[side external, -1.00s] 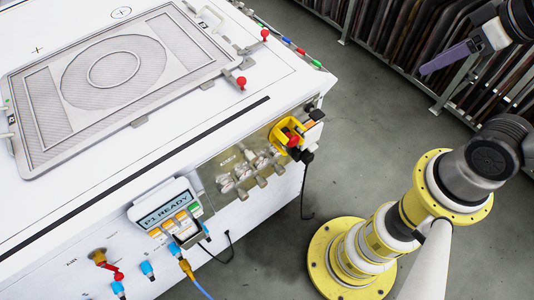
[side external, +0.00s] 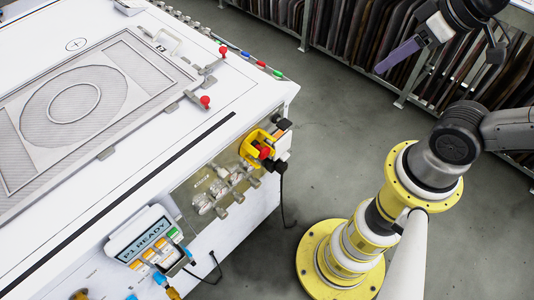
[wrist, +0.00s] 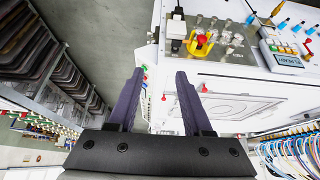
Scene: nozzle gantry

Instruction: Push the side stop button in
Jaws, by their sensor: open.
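The side stop button (side external: 265,152) is a red knob in a yellow guard on the side of the white machine, near its right corner. In the wrist view the red button (wrist: 201,41) shows beyond my fingers, up and to the right. My gripper (side external: 398,55) is high at the upper right, well apart from the machine and the button; one dark purple finger shows clearly there. In the wrist view my gripper (wrist: 157,76) has its two fingers spread with nothing between them. I cannot tell how far the button is pressed.
A display panel reading P1 READY (side external: 142,240) and several metal fittings (side external: 215,192) sit left of the button. A black cable (side external: 283,205) hangs below it. Red-knobbed clamps (side external: 205,102) stand on the machine top. A rack of panels (side external: 350,35) lines the back. Grey floor (side external: 330,130) is open between.

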